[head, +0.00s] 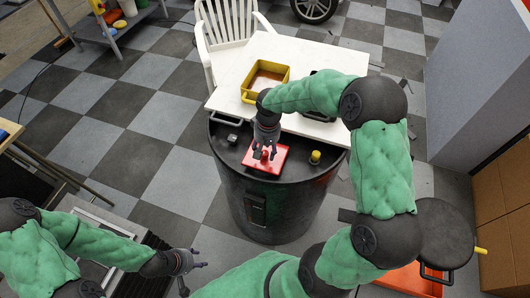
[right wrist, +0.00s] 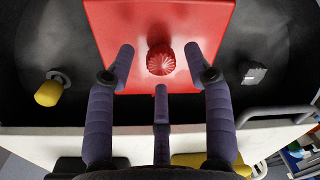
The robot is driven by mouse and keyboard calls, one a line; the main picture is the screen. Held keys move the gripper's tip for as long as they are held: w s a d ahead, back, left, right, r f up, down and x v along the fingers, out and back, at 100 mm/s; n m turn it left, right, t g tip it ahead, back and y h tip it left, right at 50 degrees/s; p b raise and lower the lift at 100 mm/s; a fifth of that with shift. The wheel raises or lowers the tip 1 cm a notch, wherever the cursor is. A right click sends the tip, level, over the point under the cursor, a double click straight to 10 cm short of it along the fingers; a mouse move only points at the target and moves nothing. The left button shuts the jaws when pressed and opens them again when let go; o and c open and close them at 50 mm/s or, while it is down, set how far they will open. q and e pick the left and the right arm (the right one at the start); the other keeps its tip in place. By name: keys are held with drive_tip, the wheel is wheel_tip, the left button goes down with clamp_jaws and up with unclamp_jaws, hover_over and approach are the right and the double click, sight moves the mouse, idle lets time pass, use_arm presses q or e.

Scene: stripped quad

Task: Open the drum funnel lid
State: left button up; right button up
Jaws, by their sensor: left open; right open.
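The drum (head: 268,205) is a dark cylinder standing on the checkered floor. Its red funnel lid (head: 277,163) lies flat on the drum top, and in the right wrist view the lid (right wrist: 205,25) fills the top middle. A ribbed red knob (right wrist: 161,60) stands up from the lid. My right gripper (head: 265,148) is over the lid, open, its fingers around the knob with gaps on both sides; contact cannot be told. My left gripper (head: 190,272) is open and empty, low at the left of the drum, away from it.
A white table (head: 310,58) overlaps the drum's back edge and bears a yellow bin (head: 249,97). A yellow cap (head: 315,157) stands right of the lid. A white chair (head: 232,30) is behind. A black stool (head: 446,234) stands at right.

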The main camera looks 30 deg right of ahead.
drive_tip(key=shift+f, duration=0.6)
clamp_jaws()
